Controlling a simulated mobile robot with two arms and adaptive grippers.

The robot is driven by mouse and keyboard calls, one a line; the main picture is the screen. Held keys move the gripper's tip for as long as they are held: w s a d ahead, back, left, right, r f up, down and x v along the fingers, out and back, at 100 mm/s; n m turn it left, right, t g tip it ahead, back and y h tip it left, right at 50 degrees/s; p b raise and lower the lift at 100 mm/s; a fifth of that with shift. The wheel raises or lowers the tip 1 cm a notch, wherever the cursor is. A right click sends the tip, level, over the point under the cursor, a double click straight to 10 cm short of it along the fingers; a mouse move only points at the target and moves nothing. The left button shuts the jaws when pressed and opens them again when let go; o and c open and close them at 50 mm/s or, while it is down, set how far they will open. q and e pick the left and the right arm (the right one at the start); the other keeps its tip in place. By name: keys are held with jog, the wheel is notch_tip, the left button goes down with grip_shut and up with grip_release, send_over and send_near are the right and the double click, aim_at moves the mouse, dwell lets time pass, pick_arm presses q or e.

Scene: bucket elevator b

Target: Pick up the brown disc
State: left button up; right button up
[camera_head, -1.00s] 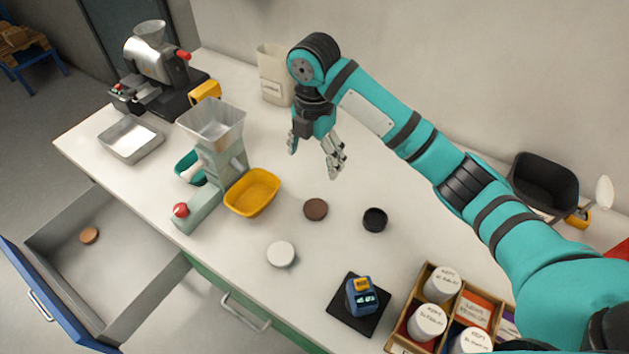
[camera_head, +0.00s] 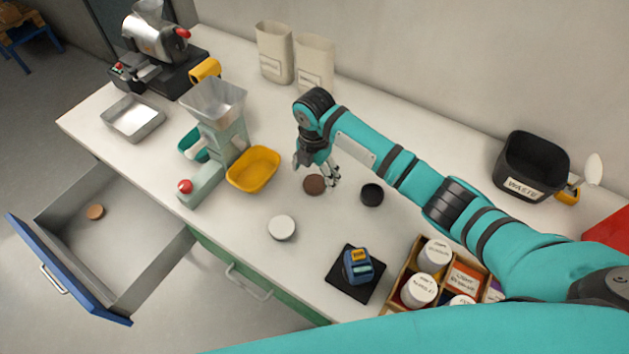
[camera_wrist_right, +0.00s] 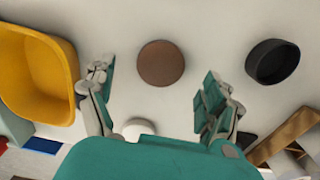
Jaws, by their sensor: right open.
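The brown disc (camera_head: 314,185) lies flat on the white table, between the yellow bin and a black round cup. In the right wrist view the brown disc (camera_wrist_right: 160,63) sits ahead of and between the open fingers, with nothing touching it. My right gripper (camera_head: 316,175) is open and empty, just above and beside the disc in the head view; its spread fingers also show in the right wrist view (camera_wrist_right: 160,90). A paler brown disc (camera_head: 95,211) lies in the open drawer at the left. My left gripper does not show.
The yellow bin (camera_head: 253,169) is left of the disc and the black cup (camera_head: 371,194) right of it. A white disc (camera_head: 282,228) lies nearer the front. A blue device (camera_head: 357,265) and a wooden box of jars (camera_head: 411,262) stand at front right.

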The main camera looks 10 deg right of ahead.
aim_at(315, 183)
notch_tip(315, 183, down, 2)
jog(key=shift+f, duration=0.2)
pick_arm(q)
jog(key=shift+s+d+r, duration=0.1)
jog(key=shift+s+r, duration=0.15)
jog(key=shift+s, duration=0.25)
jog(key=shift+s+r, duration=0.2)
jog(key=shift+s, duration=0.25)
pick_arm(e)
jog(key=shift+f, duration=0.35)
jog(key=shift+c, duration=0.4)
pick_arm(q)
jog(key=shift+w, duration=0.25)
pick_arm(e)
jog(key=c, duration=1.2)
jog(key=shift+r, duration=0.1)
jog(key=shift+c, duration=0.2)
